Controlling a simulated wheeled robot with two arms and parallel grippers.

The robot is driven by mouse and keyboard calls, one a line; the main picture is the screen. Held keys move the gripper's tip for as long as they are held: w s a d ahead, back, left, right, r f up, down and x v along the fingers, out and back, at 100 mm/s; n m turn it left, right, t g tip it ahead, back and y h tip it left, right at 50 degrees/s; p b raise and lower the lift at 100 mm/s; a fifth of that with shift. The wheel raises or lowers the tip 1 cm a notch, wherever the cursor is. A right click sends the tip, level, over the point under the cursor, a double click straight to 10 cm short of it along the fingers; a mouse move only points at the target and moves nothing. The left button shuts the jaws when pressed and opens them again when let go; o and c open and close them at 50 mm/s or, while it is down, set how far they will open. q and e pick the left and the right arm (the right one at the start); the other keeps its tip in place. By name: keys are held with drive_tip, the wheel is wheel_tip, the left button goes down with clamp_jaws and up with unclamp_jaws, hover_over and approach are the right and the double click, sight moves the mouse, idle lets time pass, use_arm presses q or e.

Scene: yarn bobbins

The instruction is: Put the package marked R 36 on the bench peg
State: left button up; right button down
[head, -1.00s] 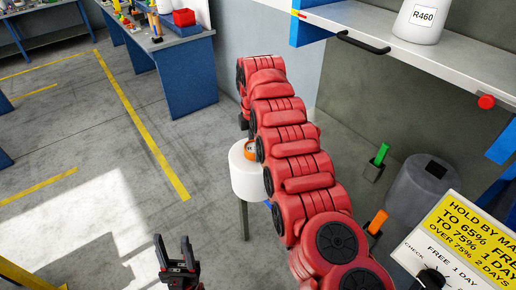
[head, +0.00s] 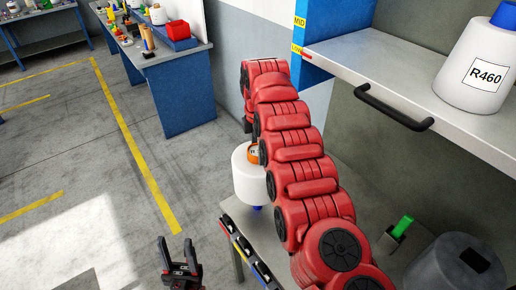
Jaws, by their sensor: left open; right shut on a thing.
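A white package (head: 247,183) with an orange top end and a blue lower end hangs over the left part of a grey bench (head: 236,212). A small label shows on its orange end, too small to read. My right arm crosses the middle of the head view and hides most of my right gripper (head: 248,127), which is shut on this package. I cannot tell whether the package touches the bench. No bench peg can be clearly made out; my arm covers much of the bench. My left gripper (head: 177,252) is open and empty at the bottom left, over the floor.
A shelf (head: 370,62) at the upper right bears a white R460 package (head: 482,68) and has a black handle. A green block (head: 402,226) and a grey cylinder (head: 455,268) stand at the lower right. A blue workbench (head: 175,95) stands behind; the floor at left is clear.

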drive_tip(key=shift+s+r, duration=0.25)
drive_tip(key=shift+w+f+b, duration=0.1)
drive_tip(key=shift+w+b, duration=0.05)
drive_tip(key=shift+b, duration=0.25)
wheel_tip(320, 180, down, 3)
drive_tip(key=b, duration=0.4)
